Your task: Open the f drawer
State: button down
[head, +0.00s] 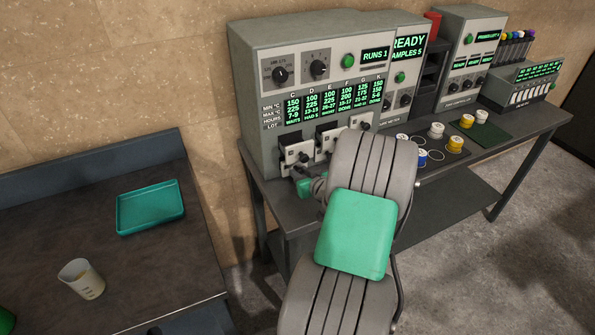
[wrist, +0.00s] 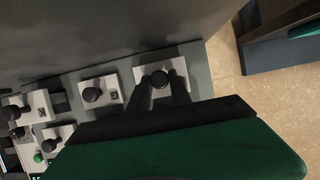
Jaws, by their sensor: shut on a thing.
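The grey cabinet (head: 295,60) in the head view has small white drawer fronts with black knobs in its lower face, such as an upper-left one (head: 297,154). My gripper (wrist: 161,82) is shut on the black knob of a white drawer front (wrist: 142,73), the rightmost of its row in the wrist view. The letter on this front is hidden or unreadable, so I cannot read whether it is f. The front beside it (wrist: 99,92) carries a small mark too small to read surely. In the head view my arm hides the lower-right drawers.
A bench on the left holds a teal tray (head: 150,207) and a beaker (head: 82,278). Right of the cabinet stand yellow and white spools (head: 466,121), a second instrument (head: 465,60) and a tube rack (head: 525,85). Open floor lies at the lower right.

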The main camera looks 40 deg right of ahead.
jog(key=shift+s+a, duration=0.25)
jog(key=shift+s, duration=0.75)
jog(key=c, duration=1.2)
grip_release()
jog(key=b+v, duration=0.1)
jog(key=v, duration=0.6)
jog(key=shift+s+a+r+b, duration=0.1)
jog(key=shift+s+a+b, duration=0.1)
jog(key=shift+s+b, duration=0.15)
